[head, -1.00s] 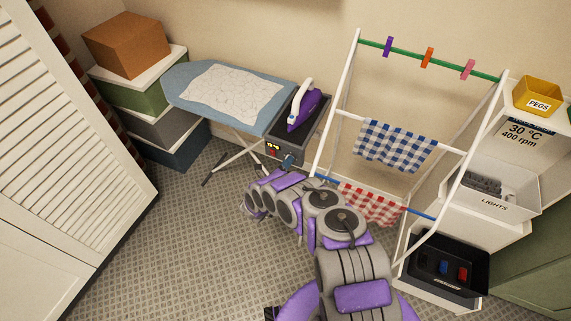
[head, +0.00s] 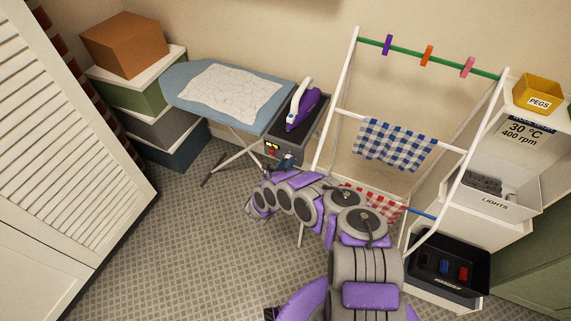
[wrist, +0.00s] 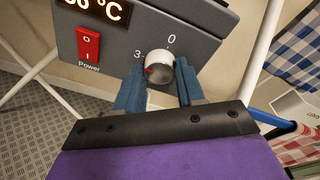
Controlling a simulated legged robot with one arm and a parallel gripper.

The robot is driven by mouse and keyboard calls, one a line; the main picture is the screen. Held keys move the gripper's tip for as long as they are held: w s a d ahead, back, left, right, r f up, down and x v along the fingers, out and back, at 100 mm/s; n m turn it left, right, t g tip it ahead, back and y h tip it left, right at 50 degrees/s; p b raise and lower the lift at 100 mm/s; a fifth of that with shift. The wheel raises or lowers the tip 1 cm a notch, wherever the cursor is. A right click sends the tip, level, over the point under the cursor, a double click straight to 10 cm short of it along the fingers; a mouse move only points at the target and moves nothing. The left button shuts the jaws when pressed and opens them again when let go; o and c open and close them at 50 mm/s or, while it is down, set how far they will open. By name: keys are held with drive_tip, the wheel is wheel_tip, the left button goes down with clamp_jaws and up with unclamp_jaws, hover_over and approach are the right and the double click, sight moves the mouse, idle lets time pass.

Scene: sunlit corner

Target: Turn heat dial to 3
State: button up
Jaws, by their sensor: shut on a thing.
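The heat dial (wrist: 163,66) is a pale round knob with a red mark on the grey front of the iron station (wrist: 205,45). A "0" is printed above it and a "3" with a tick at its upper left. The red mark points left, near the 3 side; I cannot tell whether it lines up exactly. My gripper (wrist: 159,76) is shut on the dial, one blue finger at each side. In the head view my gripper (head: 286,163) is at the station front (head: 284,150), where my arm hides part of it and the dial is too small to read.
A red power switch (wrist: 88,43) and a lit, cut-off °C display (wrist: 100,10) sit left of the dial. The purple iron (head: 303,109) rests on top. A drying rack (head: 337,105) stands close at the right. Floor at the left (head: 170,230) is clear.

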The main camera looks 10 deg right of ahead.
drive_tip(key=shift+s+f, duration=0.15)
drive_tip(key=shift+f, duration=0.15)
drive_tip(key=o, duration=0.6)
drive_tip(key=shift+o, duration=2.2)
drive_tip(key=shift+w+r, duration=0.15)
drive_tip(key=shift+w, duration=0.05)
drive_tip(key=v, duration=1.7)
drive_tip(key=shift+a+p, duration=0.15)
drive_tip(key=shift+p, duration=0.2)
drive_tip(key=shift+s, duration=0.1)
